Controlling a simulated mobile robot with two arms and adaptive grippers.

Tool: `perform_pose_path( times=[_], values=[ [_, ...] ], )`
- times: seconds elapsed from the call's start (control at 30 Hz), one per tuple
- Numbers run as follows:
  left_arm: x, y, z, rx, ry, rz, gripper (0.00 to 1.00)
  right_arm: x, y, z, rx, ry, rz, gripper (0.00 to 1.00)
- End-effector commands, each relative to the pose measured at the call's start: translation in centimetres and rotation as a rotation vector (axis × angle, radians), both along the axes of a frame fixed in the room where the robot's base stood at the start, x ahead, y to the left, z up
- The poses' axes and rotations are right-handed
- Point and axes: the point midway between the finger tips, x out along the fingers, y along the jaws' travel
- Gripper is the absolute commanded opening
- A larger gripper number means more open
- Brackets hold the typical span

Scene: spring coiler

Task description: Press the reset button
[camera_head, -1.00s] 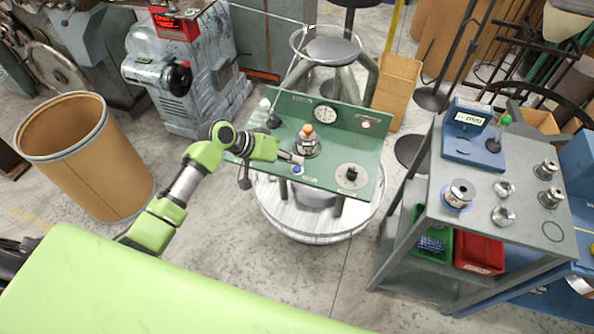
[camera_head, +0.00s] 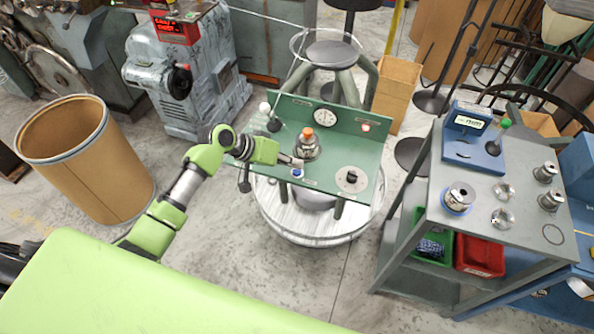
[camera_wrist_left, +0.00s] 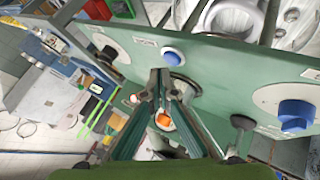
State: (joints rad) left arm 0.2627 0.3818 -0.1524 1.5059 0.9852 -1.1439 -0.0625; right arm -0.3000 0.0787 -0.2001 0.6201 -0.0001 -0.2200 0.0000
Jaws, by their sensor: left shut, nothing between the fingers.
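A small blue button (camera_head: 297,173), which I take for the reset button, sits near the front edge of the green bench panel (camera_head: 325,184). Its label is too small to read. In the left wrist view the blue button (camera_wrist_left: 172,56) appears just beyond the fingertips, a little to their right. My left gripper (camera_head: 299,163) is shut and empty, its tips close to the button; I cannot tell whether they touch it. The shut fingertips also show in the left wrist view (camera_wrist_left: 160,75). My right gripper is not in view.
An orange-topped metal post (camera_head: 308,145) stands just behind the gripper tips. A dial with a black knob (camera_head: 351,177) is to the right. A blue knob (camera_wrist_left: 297,114) shows in the left wrist view. A grey cart (camera_head: 470,230) stands further right.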

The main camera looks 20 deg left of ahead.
Motion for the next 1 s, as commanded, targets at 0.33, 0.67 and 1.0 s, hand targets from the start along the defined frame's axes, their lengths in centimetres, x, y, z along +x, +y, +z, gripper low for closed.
perform_pose_path(
  times=[0.33, 0.67, 1.0],
  values=[
    [-0.01, 0.0, -0.19, 0.0, 0.0, 0.0, 0.0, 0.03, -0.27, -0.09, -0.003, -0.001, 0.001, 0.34],
    [-0.02, 0.0, -0.85, 0.0, 0.0, 0.0, 0.0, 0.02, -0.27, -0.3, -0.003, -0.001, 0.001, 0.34],
    [-0.02, 0.0, -0.96, 0.0, 0.0, 0.0, 0.0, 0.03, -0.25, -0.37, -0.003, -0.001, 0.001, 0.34]
  ],
)
